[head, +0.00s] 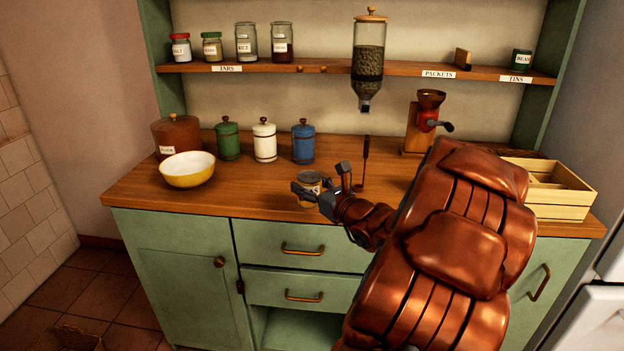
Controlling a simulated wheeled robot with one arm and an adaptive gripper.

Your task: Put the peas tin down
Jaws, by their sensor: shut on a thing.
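A small grey tin with a pale label (311,177), which I take as the peas tin, is at the front middle of the wooden counter (250,198). Its label is too small to read. My gripper (321,183) is shut on the tin, reaching in from the right, and its fingers hide part of the tin's side. The tin looks upright. I cannot tell whether its base touches the counter or is slightly above it.
A yellow bowl (188,171) and blue canister (303,142) stand left of the tin. A dark upright rod (366,155) is close behind my gripper. A grinder (428,125) and wooden crate (560,205) are right. The shelf (400,69) has a TINS label (515,79).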

